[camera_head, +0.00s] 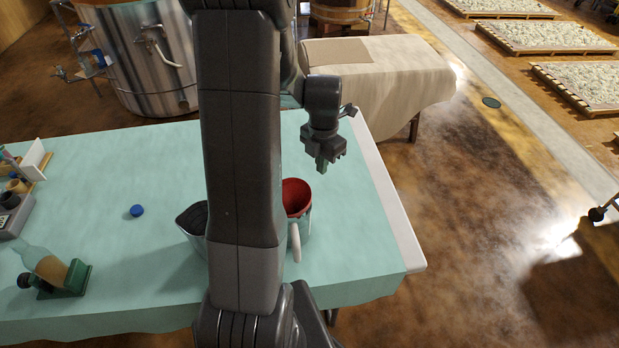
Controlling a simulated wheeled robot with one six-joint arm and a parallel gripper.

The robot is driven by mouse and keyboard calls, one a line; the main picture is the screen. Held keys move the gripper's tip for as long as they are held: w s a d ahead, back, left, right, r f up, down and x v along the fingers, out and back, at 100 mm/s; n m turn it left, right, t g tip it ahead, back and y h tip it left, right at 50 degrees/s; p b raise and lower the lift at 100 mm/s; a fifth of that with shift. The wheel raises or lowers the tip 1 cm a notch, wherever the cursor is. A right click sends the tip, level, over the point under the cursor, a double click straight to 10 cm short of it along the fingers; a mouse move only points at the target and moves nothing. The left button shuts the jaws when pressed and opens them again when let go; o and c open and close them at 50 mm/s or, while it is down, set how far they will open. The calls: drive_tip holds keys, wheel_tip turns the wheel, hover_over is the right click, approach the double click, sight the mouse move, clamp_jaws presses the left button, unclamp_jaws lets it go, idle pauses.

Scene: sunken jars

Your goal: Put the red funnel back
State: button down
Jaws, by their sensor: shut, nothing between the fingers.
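A red round hollow (296,195) shows in the mouth of a pale jug with a white handle (296,243), near the right end of the table. I cannot tell whether this red is the funnel or the jug's own lining. My arm hides the left part of the jug. No other red thing that could be the funnel shows. My gripper (322,166) is shut and empty, pointing down. In the picture it is above and slightly right of the red hollow, apart from it.
The table has a pale green cloth (100,170). A grey vessel with a dark inside (190,222) stands left of my arm, partly hidden. A blue cap (137,210) lies on clear cloth. A bottle (45,262) rests tilted on a green stand (76,279). A covered table (400,75) stands behind.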

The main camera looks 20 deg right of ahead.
sight(306, 184)
drive_tip(key=a+f, duration=0.1)
drive_tip(key=s+a+f+p, duration=0.1)
drive_tip(key=a+f, duration=0.1)
drive_tip(key=shift+s+a+f, duration=0.1)
drive_tip(key=shift+s+a, duration=0.15)
drive_tip(key=shift+a, duration=0.1)
drive_tip(key=shift+s+a+b, duration=0.3)
drive_tip(key=shift+a, duration=0.5)
drive_tip(key=shift+w, duration=0.1)
